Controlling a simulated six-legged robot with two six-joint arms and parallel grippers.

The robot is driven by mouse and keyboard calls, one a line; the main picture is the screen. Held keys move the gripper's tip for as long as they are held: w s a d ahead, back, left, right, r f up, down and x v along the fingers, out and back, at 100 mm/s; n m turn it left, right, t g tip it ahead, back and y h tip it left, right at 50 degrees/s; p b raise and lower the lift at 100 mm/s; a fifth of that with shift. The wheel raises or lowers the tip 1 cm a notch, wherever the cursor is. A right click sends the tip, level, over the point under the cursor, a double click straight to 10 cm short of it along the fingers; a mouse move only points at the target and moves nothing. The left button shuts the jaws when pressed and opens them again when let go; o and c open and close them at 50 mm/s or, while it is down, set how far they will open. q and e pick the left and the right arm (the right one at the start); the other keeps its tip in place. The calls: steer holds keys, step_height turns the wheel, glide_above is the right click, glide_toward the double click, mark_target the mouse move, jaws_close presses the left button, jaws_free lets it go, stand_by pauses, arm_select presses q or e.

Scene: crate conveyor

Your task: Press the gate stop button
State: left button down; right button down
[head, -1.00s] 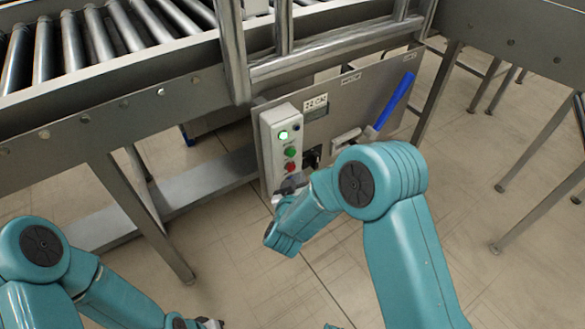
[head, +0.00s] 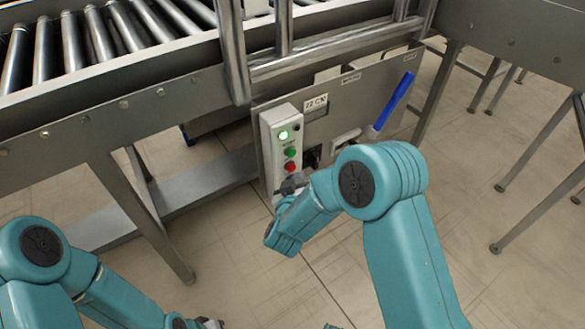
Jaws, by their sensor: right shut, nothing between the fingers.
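A pale control box (head: 268,150) is fixed upright to the grey panel under the conveyor. It carries a lit green lamp (head: 283,135), a green button (head: 290,152) and a red button (head: 290,166), one below the other. The lettering beside the buttons is too small to read. My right gripper (head: 293,183) is shut and empty, just below the red button at the lower end of the box. My arm partly hides it, and I cannot tell whether it touches the box. My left gripper (head: 210,323) shows only in part at the bottom edge, far from the box.
A blue-handled lever (head: 396,101) stands out on the panel's right. A small label plate (head: 316,103) is beside the box top. The roller conveyor (head: 110,45) and its metal rail run above. A steel leg (head: 140,215) stands left. The tiled floor in front is open.

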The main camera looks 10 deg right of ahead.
steer(key=shift+w, duration=0.1)
stand_by(0.5)
steer(key=shift+w+a, duration=0.15)
steer(key=shift+w, duration=0.15)
steer(key=shift+w+a, duration=0.15)
steer(key=shift+w, duration=0.3)
stand_by(0.6)
steer(key=shift+s, duration=0.1)
steer(key=shift+s+d, duration=0.3)
steer(key=shift+s, duration=0.45)
steer(key=shift+s, duration=0.1)
steer(key=s, duration=0.1)
steer(key=s+d, duration=0.1)
steer(key=s, duration=0.2)
steer(key=shift+s+d, duration=0.25)
steer(key=shift+d, duration=0.1)
stand_by(0.6)
